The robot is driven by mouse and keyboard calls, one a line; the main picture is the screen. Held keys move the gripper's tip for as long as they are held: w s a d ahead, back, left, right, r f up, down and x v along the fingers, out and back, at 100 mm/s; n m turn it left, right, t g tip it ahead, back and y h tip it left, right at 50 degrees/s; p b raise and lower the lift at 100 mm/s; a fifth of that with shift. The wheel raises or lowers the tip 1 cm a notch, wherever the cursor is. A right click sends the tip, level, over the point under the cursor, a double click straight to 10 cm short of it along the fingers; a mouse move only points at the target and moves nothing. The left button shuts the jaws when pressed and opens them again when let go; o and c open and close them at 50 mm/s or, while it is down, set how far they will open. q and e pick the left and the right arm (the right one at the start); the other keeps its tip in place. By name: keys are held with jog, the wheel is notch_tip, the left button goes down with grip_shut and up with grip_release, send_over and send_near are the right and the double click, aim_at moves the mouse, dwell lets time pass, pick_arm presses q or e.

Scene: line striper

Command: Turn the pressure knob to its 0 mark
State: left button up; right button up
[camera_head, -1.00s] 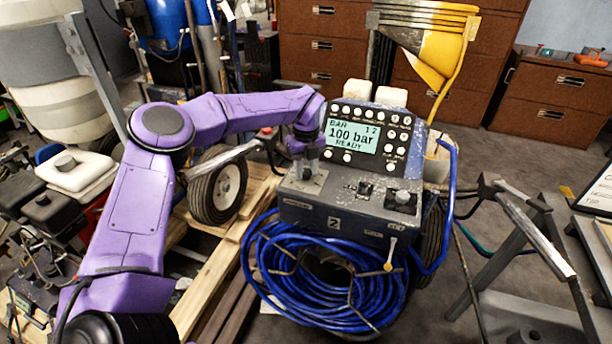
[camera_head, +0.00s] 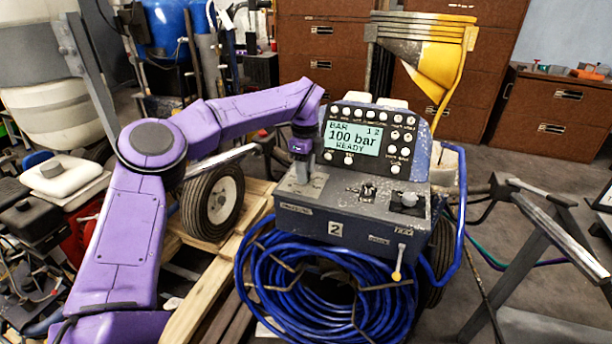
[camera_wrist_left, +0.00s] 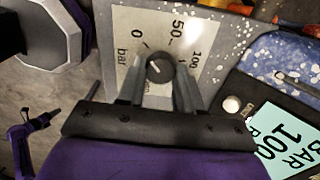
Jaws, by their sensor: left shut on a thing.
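The pressure knob (camera_wrist_left: 160,68) is a small dark round knob in the left wrist view. It sits on a pale scale plate (camera_wrist_left: 137,72) marked 0, 50, 100 and bar. A pale line on the knob slants to the upper left, roughly the 0 side; exact alignment is hard to tell. My left gripper (camera_head: 302,176) points down at the left of the machine's panel, shut on the knob with a finger on each side. The knob is hidden in the head view. The display (camera_head: 352,138) reads 100 bar, READY. My right gripper is out of view.
A coiled blue hose (camera_head: 320,285) hangs on the machine's front below the panel. A wooden pallet (camera_head: 215,275) lies at left, and a metal stand (camera_head: 545,235) at right.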

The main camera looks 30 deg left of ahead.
pick_arm(q)
jog(key=shift+a+f+n, duration=0.1)
jog(key=shift+a+n, duration=0.1)
jog(key=shift+n, duration=0.2)
jog(key=o, duration=1)
jog(key=shift+s, duration=0.1)
jog(key=shift+o, duration=0.2)
jog(key=shift+a+f, duration=0.1)
jog(key=shift+d+r, duration=0.2)
jog(key=shift+r, duration=0.15)
notch_tip(320, 180, up, 10)
jog(key=p, duration=0.1)
jog(key=shift+a, duration=0.15)
